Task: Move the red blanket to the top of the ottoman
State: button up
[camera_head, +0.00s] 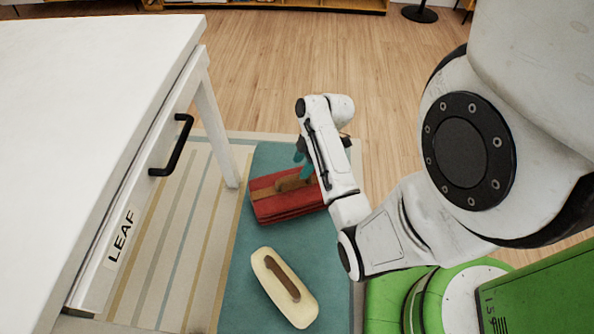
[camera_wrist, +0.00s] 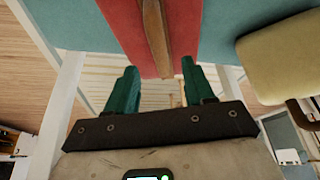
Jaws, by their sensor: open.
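The red blanket (camera_head: 275,205) is a folded block with a tan band and a raised brown strap on top. It lies on a long teal surface (camera_head: 240,290); I cannot tell whether this is the ottoman. My gripper (camera_head: 303,170) is at the blanket's far right part, by the strap, partly hidden by my arm. In the wrist view the blanket (camera_wrist: 112,22) fills the top middle, and the strap's end points between the open teal fingers (camera_wrist: 160,72). I see no grip on the strap; whether a finger touches it is unclear.
A cream cushion-like bundle (camera_head: 268,266) with a brown strap lies nearer on the teal surface. A white table (camera_head: 90,90) with a black-handled drawer labelled LEAF (camera_head: 122,235) stands left. A striped rug (camera_head: 175,260) lies beneath. Wooden floor (camera_head: 270,70) is clear beyond.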

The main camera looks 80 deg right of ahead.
jog(key=shift+p+v, duration=0.3)
jog(key=shift+v, duration=2.35)
